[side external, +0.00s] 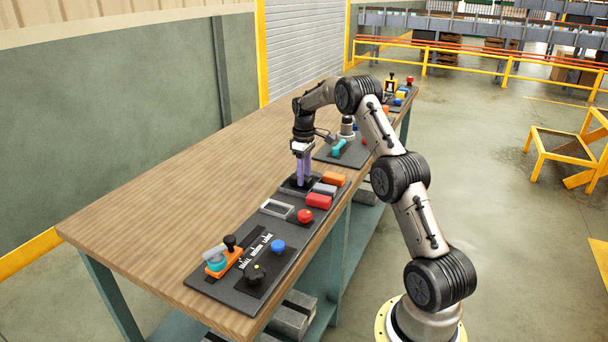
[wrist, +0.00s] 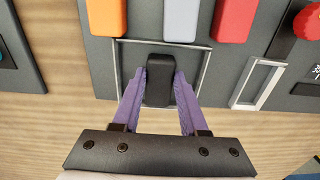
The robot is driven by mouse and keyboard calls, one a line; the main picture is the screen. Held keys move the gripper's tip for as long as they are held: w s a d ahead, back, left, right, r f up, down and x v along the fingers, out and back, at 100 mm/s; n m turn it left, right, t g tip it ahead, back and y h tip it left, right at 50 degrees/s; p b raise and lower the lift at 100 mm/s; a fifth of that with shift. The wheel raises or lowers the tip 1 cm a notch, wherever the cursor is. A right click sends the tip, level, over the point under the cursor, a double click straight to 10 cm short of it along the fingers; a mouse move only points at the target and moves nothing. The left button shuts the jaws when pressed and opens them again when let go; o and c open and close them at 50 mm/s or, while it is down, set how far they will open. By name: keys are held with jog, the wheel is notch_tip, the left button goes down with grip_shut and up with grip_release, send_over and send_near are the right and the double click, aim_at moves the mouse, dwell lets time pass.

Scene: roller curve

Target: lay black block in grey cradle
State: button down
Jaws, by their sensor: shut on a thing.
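My gripper (side external: 303,182) points down over the panel, with purple fingers. In the wrist view my gripper (wrist: 159,74) is shut on the black block (wrist: 160,86), one finger at each long side. The block lies within a thin grey square outline (wrist: 207,72) on the dark panel. I cannot tell whether it touches the panel; in the side view the fingers hide it. A smaller light grey rectangular frame, which looks like the grey cradle (wrist: 235,96), is to the right and empty. It also shows in the side view (side external: 262,208), left of my gripper.
Orange (side external: 334,179), grey (side external: 324,189) and red (side external: 318,201) blocks lie beside my gripper, along the panel's near edge. A red button (side external: 305,215), a blue button (side external: 278,246) and an orange fixture (side external: 225,264) are farther left. Bare wooden tabletop (side external: 180,210) lies behind the panel.

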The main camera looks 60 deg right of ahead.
jog(key=shift+c, duration=2.2)
grip_release()
jog(key=shift+f, duration=0.1)
notch_tip(320, 180, up, 12)
jog(key=s+a+r+t, duration=0.1)
jog(key=s+a+r, duration=0.1)
jog(key=a+r, duration=0.9)
jog(key=s+a+t, duration=0.2)
jog(key=s+a, duration=0.5)
jog(key=a, duration=0.3)
jog(key=s+a+t, duration=0.1)
jog(key=s+a, duration=0.7)
jog(key=a, duration=0.2)
jog(key=s+a+f+t, duration=0.1)
jog(key=s+a+f, duration=0.4)
jog(key=s, duration=0.5)
jog(key=shift+a+f+t, duration=0.2)
jog(key=shift+a+t, duration=0.05)
jog(key=shift+t, duration=0.05)
